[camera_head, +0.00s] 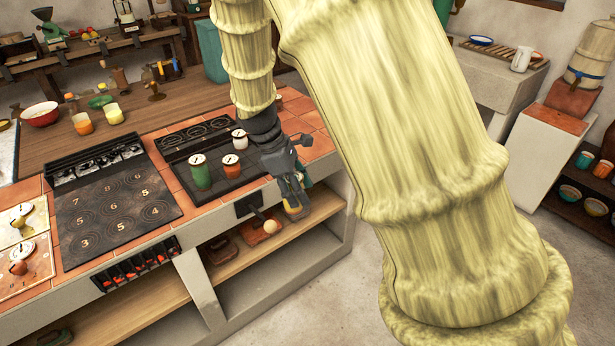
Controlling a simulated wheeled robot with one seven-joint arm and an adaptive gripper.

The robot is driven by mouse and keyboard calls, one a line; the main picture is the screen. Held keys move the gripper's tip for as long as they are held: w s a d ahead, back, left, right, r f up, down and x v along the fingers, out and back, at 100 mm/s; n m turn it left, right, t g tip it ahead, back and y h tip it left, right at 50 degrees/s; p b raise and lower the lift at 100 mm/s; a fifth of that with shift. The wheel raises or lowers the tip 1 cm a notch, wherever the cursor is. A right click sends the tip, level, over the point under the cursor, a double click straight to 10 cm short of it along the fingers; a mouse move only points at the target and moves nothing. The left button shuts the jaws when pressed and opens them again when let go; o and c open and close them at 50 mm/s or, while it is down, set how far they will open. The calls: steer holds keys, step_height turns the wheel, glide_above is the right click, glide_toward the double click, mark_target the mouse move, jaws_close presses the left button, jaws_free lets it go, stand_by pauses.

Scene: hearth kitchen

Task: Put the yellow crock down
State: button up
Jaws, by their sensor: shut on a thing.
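My gripper (292,198) is shut on the yellow crock (297,212), in front of the counter's front edge, right of the dark cooking plate. The crock shows as a small yellow patch with a pale part at the fingertips. Most of it is hidden by my gripper, and I cannot tell its tilt. It appears apart from any surface, though its exact height is unclear.
A green crock (201,178), a red-brown crock (231,170) and a white crock (239,139) stand on the dark plate (178,170) left of my gripper. A numbered plate (112,205) lies further left. A wooden shelf (325,205) runs below the counter. My arm hides much of the right.

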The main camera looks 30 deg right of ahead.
steer(key=w+a+f+m+g+y, duration=0.1)
steer(key=a+f+m+y, duration=0.2)
steer(key=a+f+m, duration=0.7)
steer(key=a+f, duration=0.6)
steer(key=f, duration=0.3)
steer(key=shift+g+y, duration=0.3)
steer(key=shift+a, duration=0.1)
